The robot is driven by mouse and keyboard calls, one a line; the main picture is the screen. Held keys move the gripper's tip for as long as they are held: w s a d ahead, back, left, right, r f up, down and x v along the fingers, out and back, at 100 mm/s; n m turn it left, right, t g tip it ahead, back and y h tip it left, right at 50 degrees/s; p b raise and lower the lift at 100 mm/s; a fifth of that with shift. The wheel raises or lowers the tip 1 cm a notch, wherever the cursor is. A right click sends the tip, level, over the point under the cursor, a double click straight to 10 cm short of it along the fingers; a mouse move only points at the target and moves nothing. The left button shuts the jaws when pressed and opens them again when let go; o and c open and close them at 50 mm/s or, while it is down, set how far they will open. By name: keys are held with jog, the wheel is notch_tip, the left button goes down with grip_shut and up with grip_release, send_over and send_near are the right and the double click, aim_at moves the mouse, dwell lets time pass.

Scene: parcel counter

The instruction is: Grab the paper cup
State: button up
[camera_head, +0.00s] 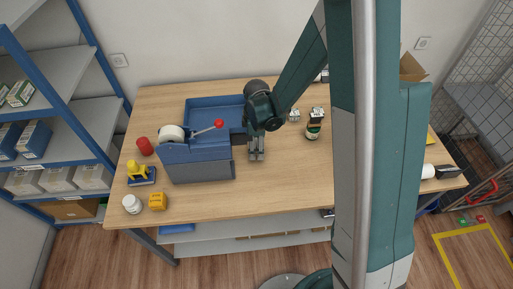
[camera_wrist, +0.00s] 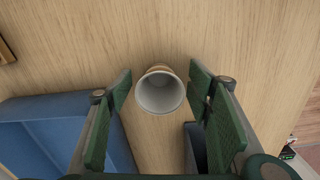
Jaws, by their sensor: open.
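The paper cup (camera_wrist: 160,91) shows in the wrist view with its round white opening toward the camera and a tan outer wall. It lies in line with the gap between the two green finger pads of my gripper (camera_wrist: 160,80), with space on both sides. The pads are apart and do not visibly touch it. In the head view my gripper (camera_head: 257,156) points down over the table, just right of the blue-grey bin. I cannot make out the cup in the head view.
A blue tray (camera_head: 205,103) lies behind the blue-grey bin (camera_head: 202,168) on the wooden table (camera_head: 270,198). A tape roll (camera_head: 172,132) and a red-knobbed lever (camera_head: 219,123) top the bin. A dark-capped bottle (camera_head: 314,127) stands to the right.

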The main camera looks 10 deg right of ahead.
dwell(0.5)
jog(key=c, duration=0.8)
jog(key=shift+r, duration=0.1)
notch_tip(320, 180, up, 18)
dwell(0.7)
dwell(0.5)
